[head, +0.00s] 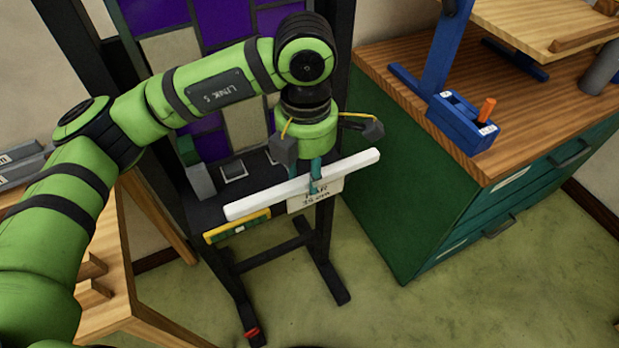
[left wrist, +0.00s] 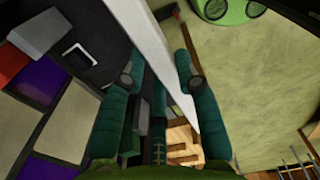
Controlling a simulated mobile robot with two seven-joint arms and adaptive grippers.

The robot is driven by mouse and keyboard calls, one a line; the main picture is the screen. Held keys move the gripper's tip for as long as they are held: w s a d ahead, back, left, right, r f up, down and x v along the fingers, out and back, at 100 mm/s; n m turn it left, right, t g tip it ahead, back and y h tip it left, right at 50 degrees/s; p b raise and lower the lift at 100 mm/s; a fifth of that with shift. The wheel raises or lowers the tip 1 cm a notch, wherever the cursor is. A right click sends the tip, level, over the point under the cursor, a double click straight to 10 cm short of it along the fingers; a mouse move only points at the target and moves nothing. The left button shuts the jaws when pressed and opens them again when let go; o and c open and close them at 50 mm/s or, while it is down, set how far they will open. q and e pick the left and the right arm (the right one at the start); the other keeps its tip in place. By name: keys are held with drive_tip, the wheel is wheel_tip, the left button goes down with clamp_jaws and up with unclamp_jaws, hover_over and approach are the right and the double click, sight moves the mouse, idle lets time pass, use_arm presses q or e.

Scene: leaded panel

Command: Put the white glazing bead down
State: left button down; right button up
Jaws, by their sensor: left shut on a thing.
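The white glazing bead (head: 353,167) is a long straight bar, held slightly tilted in front of the leaded panel's easel, its right end higher in the head view. My left gripper (head: 316,180) is shut on the bead near its middle, pointing down. In the left wrist view the bead (left wrist: 150,40) runs between the fingers of the gripper (left wrist: 160,85). The panel (head: 225,45) of purple and cream panes stands upright on the dark easel behind my arm, which hides part of it. My right gripper is not in view.
The easel ledge (head: 213,212) holds a yellow-green level (head: 238,226) and small blocks. A paper label (head: 318,196) hangs behind the bead. A green cabinet (head: 420,170) with a wooden top stands right, bearing a blue holder (head: 462,125). A wooden bench (head: 120,290) is left. Floor between is open.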

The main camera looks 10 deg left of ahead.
use_arm(q)
drive_tip(key=shift+w+d+f, duration=0.1)
drive_tip(key=shift+d, duration=0.05)
drive_tip(key=p, duration=0.4)
hover_over(270, 185)
drive_tip(key=f, duration=0.6)
drive_tip(key=shift+d+f, duration=0.15)
drive_tip(key=shift+d, duration=0.05)
drive_tip(key=shift+a+f, duration=0.15)
drive_tip(key=shift+f, duration=0.4)
wheel_tip(270, 185, down, 2)
drive_tip(key=shift+f+p, duration=0.25)
drive_tip(key=shift+p, duration=0.35)
drive_tip(key=shift+f, duration=0.45)
drive_tip(key=shift+f, duration=0.1)
